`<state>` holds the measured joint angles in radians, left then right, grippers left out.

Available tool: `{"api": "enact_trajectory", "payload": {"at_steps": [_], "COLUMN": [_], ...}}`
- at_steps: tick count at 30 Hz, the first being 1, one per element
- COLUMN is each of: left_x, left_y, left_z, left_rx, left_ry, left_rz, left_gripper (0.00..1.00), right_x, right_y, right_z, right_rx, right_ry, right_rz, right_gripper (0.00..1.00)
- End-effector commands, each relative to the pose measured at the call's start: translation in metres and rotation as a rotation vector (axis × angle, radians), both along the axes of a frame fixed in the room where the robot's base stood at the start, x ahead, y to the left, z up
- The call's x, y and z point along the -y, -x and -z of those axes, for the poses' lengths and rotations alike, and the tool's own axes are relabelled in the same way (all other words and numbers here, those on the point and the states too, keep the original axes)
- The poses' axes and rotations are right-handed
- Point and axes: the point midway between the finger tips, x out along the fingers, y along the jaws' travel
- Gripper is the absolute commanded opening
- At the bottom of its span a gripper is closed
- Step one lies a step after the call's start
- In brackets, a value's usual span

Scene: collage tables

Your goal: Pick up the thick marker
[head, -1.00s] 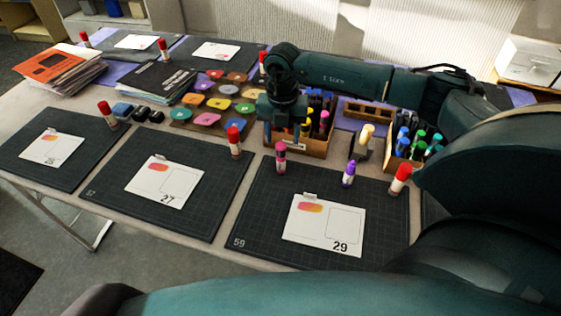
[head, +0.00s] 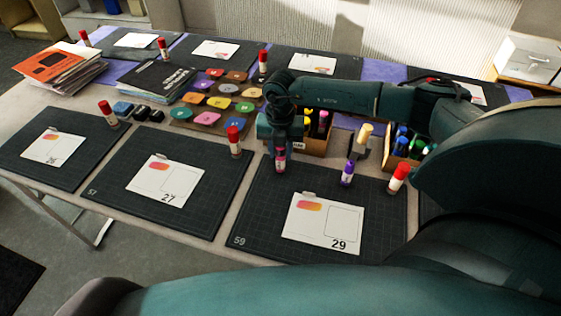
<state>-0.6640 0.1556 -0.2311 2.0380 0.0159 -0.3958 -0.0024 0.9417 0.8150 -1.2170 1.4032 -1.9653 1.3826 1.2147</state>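A thick marker with a magenta cap (head: 281,160) stands upright at the far edge of the dark cutting mat numbered 59 (head: 262,215). My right gripper (head: 281,143) points down directly over its top. The fingers are dark and small here, so I cannot tell whether they are open or touching the marker. A purple-capped marker (head: 347,174) stands upright to the right on the same mat. Other markers (head: 322,122) stand in a wooden box behind my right gripper, which partly hides the box. My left gripper is not in view.
Glue sticks with red caps stand nearby, one at left (head: 234,142) and one at right (head: 398,178). A white card marked 29 (head: 325,222) lies on the mat. A dark holder with a yellowish stick (head: 363,140) and a box of green and blue markers (head: 405,147) are at right.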

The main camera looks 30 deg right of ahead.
Motion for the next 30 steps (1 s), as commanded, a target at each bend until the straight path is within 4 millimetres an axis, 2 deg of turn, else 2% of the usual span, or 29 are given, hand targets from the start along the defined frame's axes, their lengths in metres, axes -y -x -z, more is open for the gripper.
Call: {"api": "enact_trajectory", "payload": {"at_steps": [5, 14, 17, 30], "left_x": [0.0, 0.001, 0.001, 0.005], "left_y": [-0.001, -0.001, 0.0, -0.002], "left_z": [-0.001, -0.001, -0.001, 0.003], "left_rx": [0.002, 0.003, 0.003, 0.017], "left_ry": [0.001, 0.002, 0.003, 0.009], "left_rz": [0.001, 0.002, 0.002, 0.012], "left_gripper": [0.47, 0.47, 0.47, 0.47], "right_x": [0.0, 0.0, 0.0, 0.001], "right_y": [0.0, 0.0, -0.001, -0.001], "right_z": [0.0, -0.001, -0.007, -0.085], "right_rx": [0.0, 0.001, 0.002, 0.004], "right_ry": [0.0, 0.0, 0.0, 0.0], "right_rz": [0.0, 0.0, 0.001, 0.002], "right_gripper": [0.16, 0.15, 0.15, 0.15]}}
